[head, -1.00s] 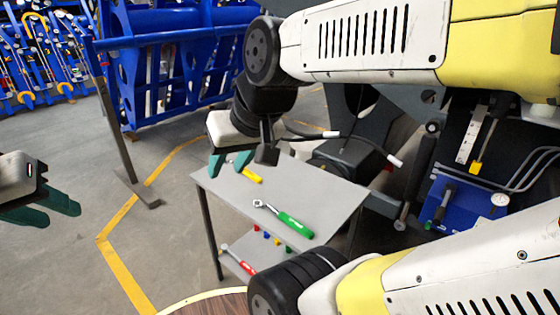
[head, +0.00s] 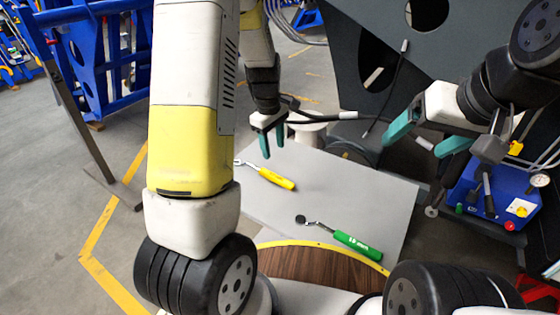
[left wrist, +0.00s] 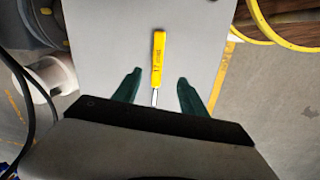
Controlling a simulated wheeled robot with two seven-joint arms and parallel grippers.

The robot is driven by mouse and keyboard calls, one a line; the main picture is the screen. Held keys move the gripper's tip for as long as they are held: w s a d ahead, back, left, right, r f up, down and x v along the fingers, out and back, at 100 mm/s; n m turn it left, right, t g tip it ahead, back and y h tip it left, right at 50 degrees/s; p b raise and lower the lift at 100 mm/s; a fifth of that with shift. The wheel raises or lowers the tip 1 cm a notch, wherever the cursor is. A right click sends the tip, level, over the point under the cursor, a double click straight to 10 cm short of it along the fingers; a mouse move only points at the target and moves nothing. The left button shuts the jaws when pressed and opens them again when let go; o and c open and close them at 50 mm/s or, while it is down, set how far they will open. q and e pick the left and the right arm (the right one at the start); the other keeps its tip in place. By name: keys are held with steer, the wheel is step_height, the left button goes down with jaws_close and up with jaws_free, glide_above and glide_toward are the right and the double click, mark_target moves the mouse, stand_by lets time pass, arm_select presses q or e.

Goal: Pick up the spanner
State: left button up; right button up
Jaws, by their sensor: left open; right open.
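The spanner (head: 268,174) has a yellow handle and a metal head, and lies flat on the grey table (head: 345,185). It also shows in the left wrist view (left wrist: 158,60), where its metal end runs between the fingers and out of sight behind the gripper body. My left gripper (head: 272,148) is open and empty, above the table on the far side of the spanner; in the left wrist view its green fingers (left wrist: 159,78) stand either side of the spanner's line. My right gripper (head: 415,148) is open and empty, at the table's right.
A ratchet-like tool with a green handle (head: 355,243) lies nearer on the same table. A blue box (head: 490,193) stands to the right. Dark grey machinery (head: 365,50) rises behind the table. A blue frame (head: 105,45) and open floor are at the left.

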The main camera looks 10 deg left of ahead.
arm_select(q)
steer(key=n, duration=0.2)
glide_above(275, 176)
steer(key=shift+g+y, duration=0.3)
steer(key=shift+g, duration=0.1)
steer(key=f, duration=0.6)
steer(key=shift+a+f, duration=0.3)
steer(key=shift+a, duration=0.1)
steer(key=f, duration=0.7)
steer(key=shift+w+d, duration=0.1)
steer(key=shift+d, duration=0.25)
jaws_close()
